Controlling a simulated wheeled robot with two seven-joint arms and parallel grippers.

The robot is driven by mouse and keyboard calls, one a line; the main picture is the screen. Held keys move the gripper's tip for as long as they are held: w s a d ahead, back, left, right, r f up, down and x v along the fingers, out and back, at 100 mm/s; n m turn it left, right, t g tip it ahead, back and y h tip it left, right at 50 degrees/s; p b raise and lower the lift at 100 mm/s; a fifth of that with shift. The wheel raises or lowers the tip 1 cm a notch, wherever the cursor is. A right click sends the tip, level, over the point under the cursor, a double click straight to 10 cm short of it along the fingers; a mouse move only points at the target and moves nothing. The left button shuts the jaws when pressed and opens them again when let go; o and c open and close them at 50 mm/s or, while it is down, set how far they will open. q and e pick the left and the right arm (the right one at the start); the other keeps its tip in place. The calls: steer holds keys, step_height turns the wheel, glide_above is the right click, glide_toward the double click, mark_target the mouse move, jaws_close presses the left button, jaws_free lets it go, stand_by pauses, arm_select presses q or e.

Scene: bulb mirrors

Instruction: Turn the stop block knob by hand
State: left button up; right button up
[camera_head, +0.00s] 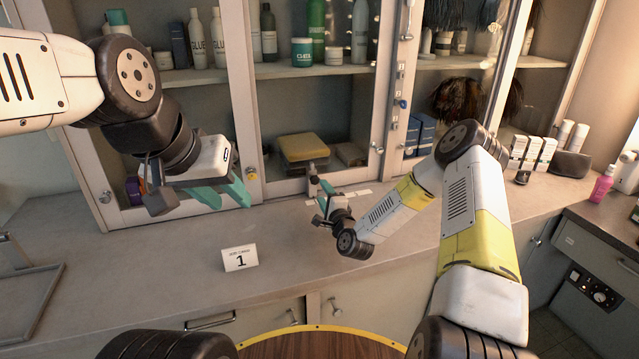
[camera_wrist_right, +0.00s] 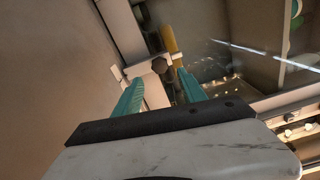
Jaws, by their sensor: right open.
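The stop block knob (camera_wrist_right: 160,65) is a small dark knob on a pale stop block (camera_wrist_right: 142,71) in the right wrist view. My right gripper (camera_wrist_right: 155,90) is open, with one teal finger on each side of the knob's line. The knob is just beyond the fingertips, and I cannot tell whether they touch it. In the head view my right gripper (camera_head: 322,190) is low over the counter near the cabinet's front, largely hiding the block. My left gripper (camera_head: 233,206) hangs over the counter to the left, its teal fingers apart and empty.
A white card marked 1 (camera_head: 240,258) stands on the counter (camera_head: 180,270). Glass-doored cabinets with bottles and a yellow box (camera_head: 303,147) stand behind. A grey tray (camera_head: 25,305) lies at left. Small boxes and a pink bottle (camera_head: 602,184) are at right. The middle counter is mostly clear.

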mark_target(315, 181)
steer(key=shift+x, duration=3.25)
steer(key=shift+w+a+f, duration=0.1)
steer(key=shift+w, duration=0.15)
steer(key=c, duration=1)
